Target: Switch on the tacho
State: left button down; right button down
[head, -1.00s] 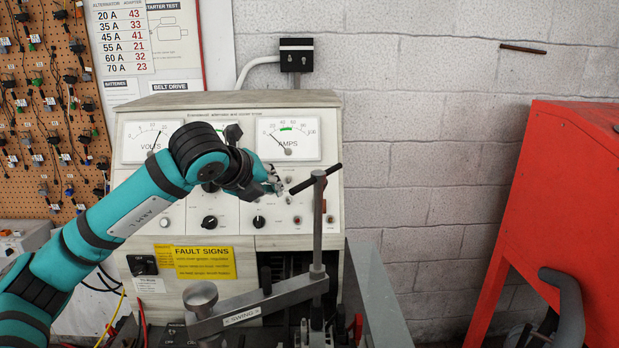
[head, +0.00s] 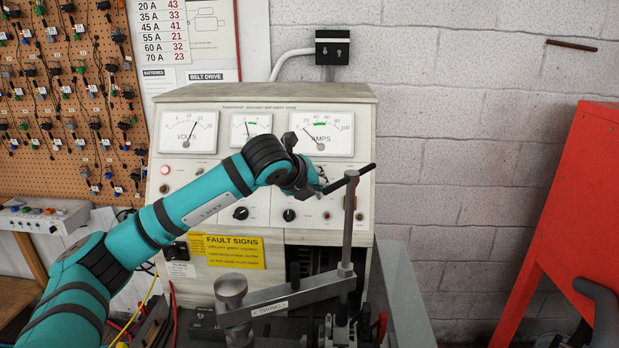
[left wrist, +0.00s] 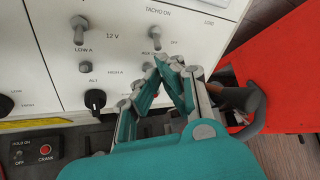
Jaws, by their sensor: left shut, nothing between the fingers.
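The tacho switch (left wrist: 157,32) is a metal toggle under the label "TACHO ON", with "OFF" beside its lower end, in the left wrist view. Its lever appears to point down toward "OFF". My left gripper (left wrist: 167,63) is shut and empty, its fingertips just below the toggle in the picture. I cannot tell whether they touch the panel. In the head view my left gripper (head: 321,184) is in front of the cream test bench panel (head: 270,205), below the amps meter (head: 320,133). The switch is hard to make out there behind the gripper. My right gripper is not in view.
A grey clamp post with a black T-handle (head: 347,180) stands close right of my left gripper. A swing arm (head: 290,297) extends from it in front of the bench. Another toggle (left wrist: 79,32) and a black knob (left wrist: 95,99) are left of the fingers. A red cabinet (head: 570,210) stands right.

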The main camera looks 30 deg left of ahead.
pick_arm(q)
jog(key=shift+x, duration=1.45)
jog(key=shift+s+r+g+h, duration=0.15)
jog(key=shift+r+g+h, duration=0.2)
jog(key=shift+g, duration=0.35)
jog(key=shift+r, duration=0.15)
jog(key=shift+d+r, duration=0.1)
jog(key=shift+r, duration=0.35)
jog(key=shift+r+n, duration=0.3)
jog(key=shift+r, duration=0.1)
jog(key=shift+r+g, duration=0.2)
jog(key=shift+g, duration=0.4)
jog(key=shift+f, duration=0.3)
jog(key=shift+r+p, duration=0.4)
jog(key=shift+r, duration=0.4)
jog(key=shift+r, duration=0.1)
